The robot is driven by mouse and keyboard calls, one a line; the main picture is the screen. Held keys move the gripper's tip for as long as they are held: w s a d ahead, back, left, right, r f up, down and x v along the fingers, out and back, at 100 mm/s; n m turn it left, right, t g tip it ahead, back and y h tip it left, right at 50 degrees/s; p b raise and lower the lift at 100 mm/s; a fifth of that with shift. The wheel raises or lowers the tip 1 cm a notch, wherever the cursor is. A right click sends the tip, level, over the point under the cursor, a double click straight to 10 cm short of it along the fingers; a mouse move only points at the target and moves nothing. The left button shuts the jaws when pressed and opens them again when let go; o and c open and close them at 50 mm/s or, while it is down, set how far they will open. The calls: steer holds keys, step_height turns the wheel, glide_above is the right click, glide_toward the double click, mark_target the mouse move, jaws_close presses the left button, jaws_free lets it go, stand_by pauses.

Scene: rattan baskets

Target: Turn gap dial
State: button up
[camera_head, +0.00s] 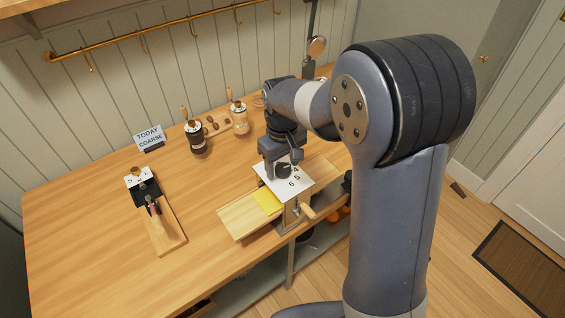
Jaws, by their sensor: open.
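A white plate (301,187) with black numerals, a 5 and a 6 among them, tops a wooden device on the table. A dark round dial (283,171) sits on this plate, partly covered by my gripper (282,166). My gripper points down with its fingers open at the dial, one to the left and one to the right. I cannot tell whether the fingers touch the dial. The dial's pointer and the numerals behind the gripper are hidden.
A yellow note (267,201) lies beside the plate, and a wooden handle (308,211) sticks out at the front. A tool on a wooden board (167,231), a "TODAY COARSE" sign (150,137) and two jars (196,138) (239,118) stand farther left and back. The table's left front is clear.

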mark_target(283, 168)
step_height(283, 168, up, 11)
steer(key=shift+b, duration=0.45)
steer(key=shift+f, duration=0.15)
step_height(283, 168, down, 11)
steer(key=shift+r+p, duration=0.1)
steer(key=shift+p, duration=0.4)
stand_by(0.4)
